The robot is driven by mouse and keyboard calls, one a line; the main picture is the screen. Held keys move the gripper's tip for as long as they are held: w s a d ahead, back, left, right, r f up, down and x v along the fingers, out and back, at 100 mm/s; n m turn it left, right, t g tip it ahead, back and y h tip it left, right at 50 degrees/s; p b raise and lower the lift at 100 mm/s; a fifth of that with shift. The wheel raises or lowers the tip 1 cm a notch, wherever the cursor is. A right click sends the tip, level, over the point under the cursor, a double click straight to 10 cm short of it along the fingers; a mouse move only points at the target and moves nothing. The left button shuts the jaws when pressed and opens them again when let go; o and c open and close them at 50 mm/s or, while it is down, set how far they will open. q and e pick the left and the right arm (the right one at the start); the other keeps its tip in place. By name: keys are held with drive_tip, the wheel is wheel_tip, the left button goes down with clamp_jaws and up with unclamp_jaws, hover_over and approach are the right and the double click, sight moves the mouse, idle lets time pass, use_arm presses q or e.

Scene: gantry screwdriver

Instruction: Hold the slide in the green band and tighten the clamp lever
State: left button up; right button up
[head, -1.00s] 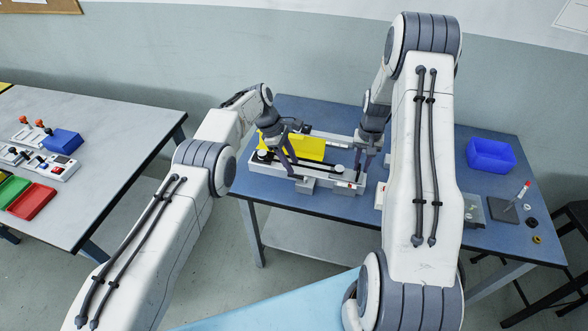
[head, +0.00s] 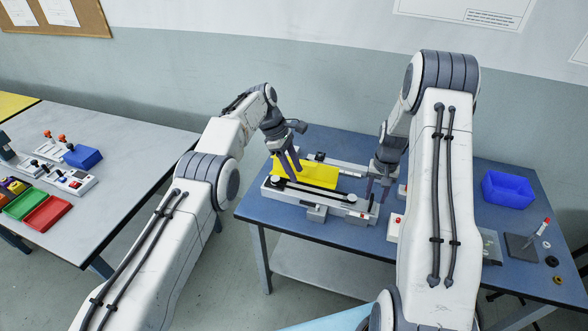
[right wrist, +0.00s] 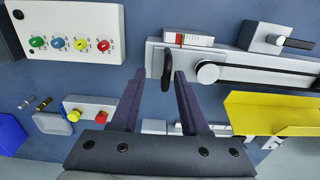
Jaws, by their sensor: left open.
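The slide unit is a pale rail (head: 331,207) on the blue table, with a black rod and round knobs (right wrist: 208,72). A small block with a black lever (right wrist: 298,43) sits on its near side; it appears to be the clamp. A scale strip (right wrist: 188,40) shows a red mark; I cannot make out the green band clearly. My left gripper (head: 291,174) is open above the rail's left part, in front of the yellow tray (head: 318,174). My right gripper (right wrist: 160,75) is open, its fingers either side of a dark upright handle (right wrist: 167,72) at the rail's end; contact is unclear.
A panel with coloured knobs (right wrist: 70,38) and a box with red and yellow buttons (right wrist: 88,110) stand near the rail's right end. A blue bin (head: 508,189) is at the back right. A side table (head: 120,185) with trays is at left.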

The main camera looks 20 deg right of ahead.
drive_tip(key=shift+a, duration=0.15)
idle(0.4)
drive_tip(key=shift+r+p, duration=2.7)
drive_tip(key=shift+r, duration=0.85)
